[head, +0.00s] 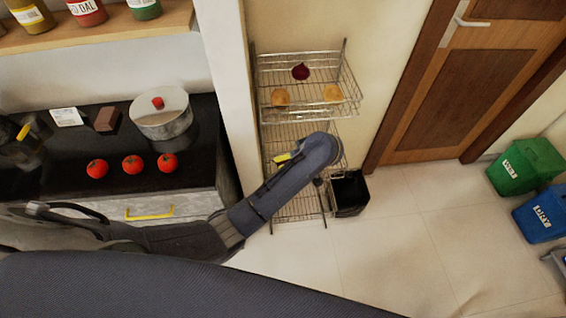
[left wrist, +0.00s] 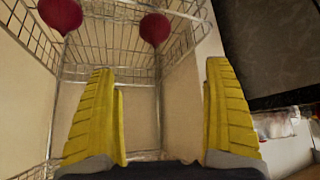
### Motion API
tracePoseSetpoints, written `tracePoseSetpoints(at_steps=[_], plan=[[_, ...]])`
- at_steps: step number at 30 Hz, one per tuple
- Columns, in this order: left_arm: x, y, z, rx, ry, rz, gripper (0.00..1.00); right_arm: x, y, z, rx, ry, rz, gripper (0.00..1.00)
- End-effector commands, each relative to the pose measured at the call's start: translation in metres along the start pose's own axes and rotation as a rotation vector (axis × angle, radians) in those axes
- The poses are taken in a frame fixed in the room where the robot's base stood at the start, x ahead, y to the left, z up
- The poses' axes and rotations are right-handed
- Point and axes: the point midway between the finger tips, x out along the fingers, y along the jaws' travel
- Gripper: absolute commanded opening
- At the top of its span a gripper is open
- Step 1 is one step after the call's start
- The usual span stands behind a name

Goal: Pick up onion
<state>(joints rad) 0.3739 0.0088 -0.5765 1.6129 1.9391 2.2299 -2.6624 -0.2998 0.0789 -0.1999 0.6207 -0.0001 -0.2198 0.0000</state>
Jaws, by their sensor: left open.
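A dark red onion (head: 300,72) sits in the top basket of the wire rack (head: 345,82) in the head view. In the left wrist view two dark red round things, like onions, show at the top: one at the left (left wrist: 60,14) and one nearer the middle (left wrist: 155,28). My left gripper (left wrist: 162,72) is open, with its two yellow fingers wide apart and nothing between them. In the head view only a bit of yellow finger (head: 283,158) shows, at the rack below the top basket; my arm hides the rest. My right gripper is not in view.
Two tan round items, left (head: 280,97) and right (head: 332,93), lie in the top basket. A wall edge (head: 228,90) stands left of the rack, beside the black counter (head: 70,150). A black bin (head: 350,190) is below right.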

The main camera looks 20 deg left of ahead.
Motion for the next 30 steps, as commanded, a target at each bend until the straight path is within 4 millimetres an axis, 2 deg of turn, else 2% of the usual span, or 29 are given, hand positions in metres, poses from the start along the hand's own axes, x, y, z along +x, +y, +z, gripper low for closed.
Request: tracePoseSetpoints(at_steps=[2,5,21,30], plan=[[-0.004,0.004,0.004,0.020,-0.031,0.010,0.85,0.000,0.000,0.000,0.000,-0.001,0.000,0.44],[0.000,0.006,0.007,0.033,-0.048,0.013,0.85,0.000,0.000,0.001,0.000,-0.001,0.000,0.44],[0.089,0.007,0.012,0.033,-0.048,0.012,0.85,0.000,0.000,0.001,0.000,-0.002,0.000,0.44],[0.113,0.008,0.012,0.031,-0.047,0.014,0.85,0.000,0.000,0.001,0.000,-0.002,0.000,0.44]])
